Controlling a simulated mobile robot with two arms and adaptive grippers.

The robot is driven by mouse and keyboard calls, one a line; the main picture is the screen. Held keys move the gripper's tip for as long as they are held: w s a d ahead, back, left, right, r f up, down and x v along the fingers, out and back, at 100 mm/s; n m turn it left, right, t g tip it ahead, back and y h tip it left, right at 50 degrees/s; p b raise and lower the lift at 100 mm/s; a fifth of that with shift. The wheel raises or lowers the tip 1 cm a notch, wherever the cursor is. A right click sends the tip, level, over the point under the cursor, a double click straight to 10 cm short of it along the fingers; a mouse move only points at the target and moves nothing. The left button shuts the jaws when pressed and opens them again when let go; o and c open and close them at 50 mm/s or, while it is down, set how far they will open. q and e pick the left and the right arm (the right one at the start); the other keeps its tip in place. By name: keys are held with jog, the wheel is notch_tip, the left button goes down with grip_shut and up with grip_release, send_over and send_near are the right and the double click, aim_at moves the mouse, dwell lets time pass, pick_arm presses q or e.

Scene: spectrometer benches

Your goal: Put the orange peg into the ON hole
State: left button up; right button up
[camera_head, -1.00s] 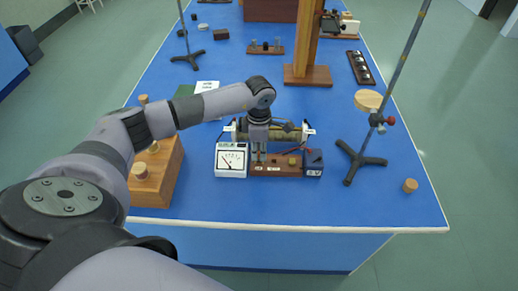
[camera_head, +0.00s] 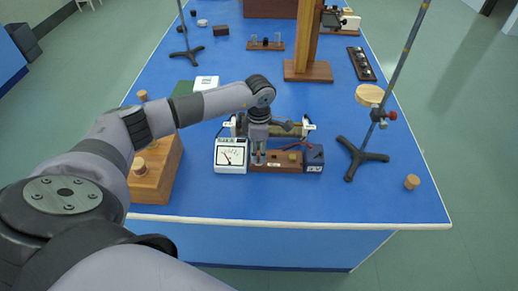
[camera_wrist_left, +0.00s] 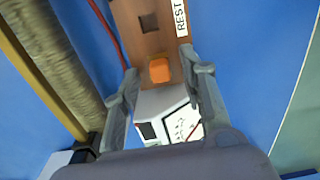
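In the left wrist view the orange peg (camera_wrist_left: 159,69) stands on the brown wooden board (camera_wrist_left: 130,20), near its end beside the white meter (camera_wrist_left: 160,102). A dark empty square hole (camera_wrist_left: 149,22) lies farther along, with a REST label (camera_wrist_left: 181,18) beside it. My left gripper (camera_wrist_left: 163,80) is open, with one finger on each side of the peg and gaps between. The label by the peg is hidden or out of view. In the head view my left gripper (camera_head: 258,160) points down at the left part of the board (camera_head: 288,167). My right gripper is out of view.
The meter (camera_head: 231,157) stands left of the board and a dark box (camera_head: 313,158) right of it. A rheostat coil (camera_head: 290,130) lies behind. A rod stand (camera_head: 362,157) is to the right, a wooden block (camera_head: 158,180) to the left. The front of the blue table is clear.

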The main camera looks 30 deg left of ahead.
pick_arm(q)
notch_tip(320, 180, up, 12)
dwell(0.7)
